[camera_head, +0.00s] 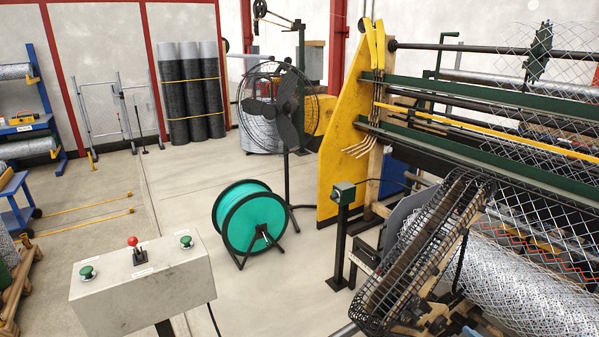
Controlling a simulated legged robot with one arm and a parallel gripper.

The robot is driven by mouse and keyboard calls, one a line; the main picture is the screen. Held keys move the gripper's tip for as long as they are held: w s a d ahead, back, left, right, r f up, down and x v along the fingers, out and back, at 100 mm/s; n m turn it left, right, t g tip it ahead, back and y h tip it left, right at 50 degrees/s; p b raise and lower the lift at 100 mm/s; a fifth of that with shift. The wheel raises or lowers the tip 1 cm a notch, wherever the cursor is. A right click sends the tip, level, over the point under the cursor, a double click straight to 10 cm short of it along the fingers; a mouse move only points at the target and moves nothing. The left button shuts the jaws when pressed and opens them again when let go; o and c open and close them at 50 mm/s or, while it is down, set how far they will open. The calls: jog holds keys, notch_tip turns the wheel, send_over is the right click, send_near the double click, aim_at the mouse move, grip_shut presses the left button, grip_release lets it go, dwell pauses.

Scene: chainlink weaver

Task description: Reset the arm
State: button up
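My arm and my gripper are not in view, so I cannot tell the gripper's state or whether it holds anything.
A grey control box (140,298) with a red-knobbed lever (133,243) stands close at lower left. A teal reel (243,215) and a black fan (287,105) stand mid-floor. The weaving machine's yellow side panel (340,160) and mesh guard (395,290) fill the right. Floor (180,205) left of the reel is clear.

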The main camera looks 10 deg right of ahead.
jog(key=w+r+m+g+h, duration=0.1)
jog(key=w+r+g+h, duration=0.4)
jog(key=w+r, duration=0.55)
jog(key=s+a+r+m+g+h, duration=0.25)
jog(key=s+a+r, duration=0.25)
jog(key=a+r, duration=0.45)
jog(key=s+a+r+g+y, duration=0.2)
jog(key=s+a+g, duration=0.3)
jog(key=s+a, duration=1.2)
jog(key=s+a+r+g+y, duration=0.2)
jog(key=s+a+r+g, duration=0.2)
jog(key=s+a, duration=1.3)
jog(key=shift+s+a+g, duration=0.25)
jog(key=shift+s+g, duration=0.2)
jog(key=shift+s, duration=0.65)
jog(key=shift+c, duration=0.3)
